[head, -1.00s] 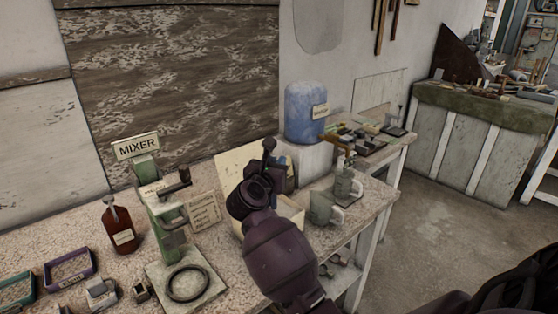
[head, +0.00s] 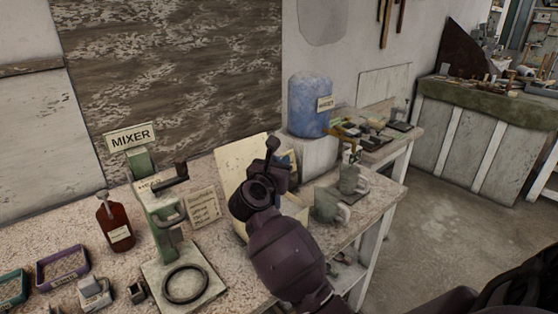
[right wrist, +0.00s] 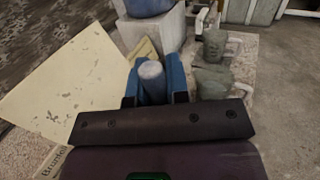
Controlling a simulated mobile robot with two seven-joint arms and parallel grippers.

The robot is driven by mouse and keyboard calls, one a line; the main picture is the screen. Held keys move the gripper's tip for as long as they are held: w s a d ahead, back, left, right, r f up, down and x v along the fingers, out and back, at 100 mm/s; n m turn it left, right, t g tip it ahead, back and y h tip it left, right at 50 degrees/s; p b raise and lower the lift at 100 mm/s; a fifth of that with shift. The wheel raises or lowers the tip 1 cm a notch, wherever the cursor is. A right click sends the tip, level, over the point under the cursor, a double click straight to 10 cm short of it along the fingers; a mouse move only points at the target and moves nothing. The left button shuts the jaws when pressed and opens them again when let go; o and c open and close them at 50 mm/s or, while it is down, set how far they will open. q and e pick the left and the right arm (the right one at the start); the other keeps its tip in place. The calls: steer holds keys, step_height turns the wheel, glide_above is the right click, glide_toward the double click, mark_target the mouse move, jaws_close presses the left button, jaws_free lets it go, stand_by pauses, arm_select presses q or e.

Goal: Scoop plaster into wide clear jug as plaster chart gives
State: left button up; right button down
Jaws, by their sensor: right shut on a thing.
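My right gripper (head: 284,160) is above the pale bin on the bench. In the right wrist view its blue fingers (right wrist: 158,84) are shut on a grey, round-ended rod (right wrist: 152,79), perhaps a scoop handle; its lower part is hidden. Two grey-green jugs with pale handles stand to the right: a nearer one (head: 328,205) and a farther one (head: 353,180). Their contents and which is wider cannot be told. A card with writing (head: 203,206), possibly the chart, stands by the mixer; its text is unreadable. My left gripper is not in view.
A cream panel (head: 240,172) stands up behind the right arm. The green mixer (head: 165,225), a brown bottle (head: 115,224) and a purple tray (head: 62,267) are to the left. A blue container (head: 309,108) stands on a white block behind. The bench's right edge lies just past the jugs.

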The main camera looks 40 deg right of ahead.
arm_select(q)
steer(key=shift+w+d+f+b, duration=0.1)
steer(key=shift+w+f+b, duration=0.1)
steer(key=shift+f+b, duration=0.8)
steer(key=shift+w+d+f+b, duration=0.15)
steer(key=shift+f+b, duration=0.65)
steer(key=shift+b, duration=0.4)
arm_select(e)
step_height(320, 180, down, 8)
steer(key=shift+f, duration=0.2)
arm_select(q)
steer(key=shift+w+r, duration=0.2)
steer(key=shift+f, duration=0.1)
arm_select(e)
steer(key=shift+r, duration=0.1)
arm_select(q)
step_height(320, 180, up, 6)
steer(key=p, duration=0.6)
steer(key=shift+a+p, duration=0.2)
steer(key=shift+p, duration=0.1)
arm_select(e)
step_height(320, 180, up, 10)
